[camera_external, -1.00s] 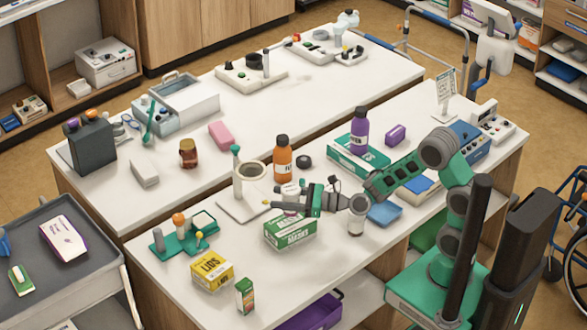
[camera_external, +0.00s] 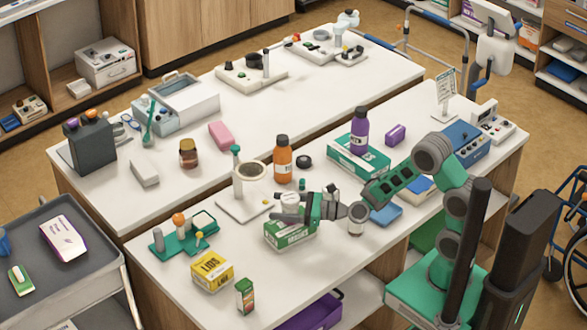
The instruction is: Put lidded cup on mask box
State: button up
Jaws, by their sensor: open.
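The mask box (camera_external: 291,238), green and white, lies on the near table. A white cup-like thing with a dark band (camera_external: 290,199), seemingly the lidded cup, shows just above the box's top, partly hidden by my gripper. My gripper (camera_external: 287,213) is open, reaching in from the right, with its fingers level with the lower part of the cup and over the box. The cup looks upright. I cannot tell whether its base touches the box, as the fingers cover that spot.
A yellow lids box (camera_external: 212,272), a small green-orange carton (camera_external: 244,296) and a green tray of small items (camera_external: 184,240) stand at the front left. An orange bottle (camera_external: 283,160) stands behind.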

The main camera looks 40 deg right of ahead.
jog(key=shift+r, duration=0.2)
jog(key=b+v, duration=0.1)
jog(key=v, duration=1.1)
jog(key=shift+b, duration=0.4)
